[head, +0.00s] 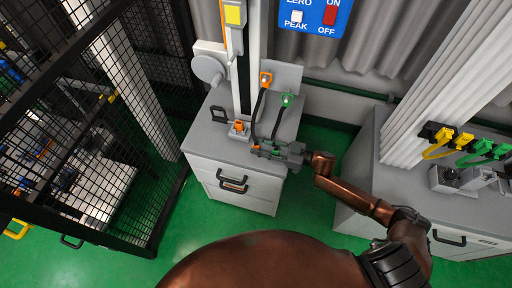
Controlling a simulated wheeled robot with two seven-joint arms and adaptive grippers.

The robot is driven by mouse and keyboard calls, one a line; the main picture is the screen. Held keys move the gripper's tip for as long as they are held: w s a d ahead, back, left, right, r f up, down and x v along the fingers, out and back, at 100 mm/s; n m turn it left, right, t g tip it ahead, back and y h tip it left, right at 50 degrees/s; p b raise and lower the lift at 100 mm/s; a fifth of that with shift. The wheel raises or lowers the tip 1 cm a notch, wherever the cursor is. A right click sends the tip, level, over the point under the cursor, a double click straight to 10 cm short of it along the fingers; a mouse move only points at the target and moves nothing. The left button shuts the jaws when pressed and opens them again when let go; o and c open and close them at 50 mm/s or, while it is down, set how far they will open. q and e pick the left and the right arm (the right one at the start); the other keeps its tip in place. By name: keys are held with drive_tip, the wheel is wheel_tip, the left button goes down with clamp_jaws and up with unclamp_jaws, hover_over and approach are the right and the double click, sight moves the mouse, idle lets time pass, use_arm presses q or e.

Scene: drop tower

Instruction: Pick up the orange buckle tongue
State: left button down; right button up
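My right gripper (262,150) reaches in from the right, low over the front of the grey cabinet top (205,140). A small orange piece (255,148), which looks like the orange buckle tongue, shows at its fingertips, at the lower end of a black strap. I cannot tell whether the fingers are closed on it. That strap hangs from an orange anchor (265,79) on a grey back plate. A green anchor (287,99) with its own black strap is beside it. An orange buckle part (238,127) sits on a grey block left of the gripper. My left gripper is not in view.
A pale vertical post (243,70) rises behind the orange buckle part. A black handle (219,115) stands at the cabinet's left. Black mesh fencing (150,100) is at left. Another cabinet with yellow (441,150) and green straps is at right. Green floor (120,265) is open in front.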

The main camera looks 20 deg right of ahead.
drive_tip(key=shift+c, duration=0.2)
clamp_jaws()
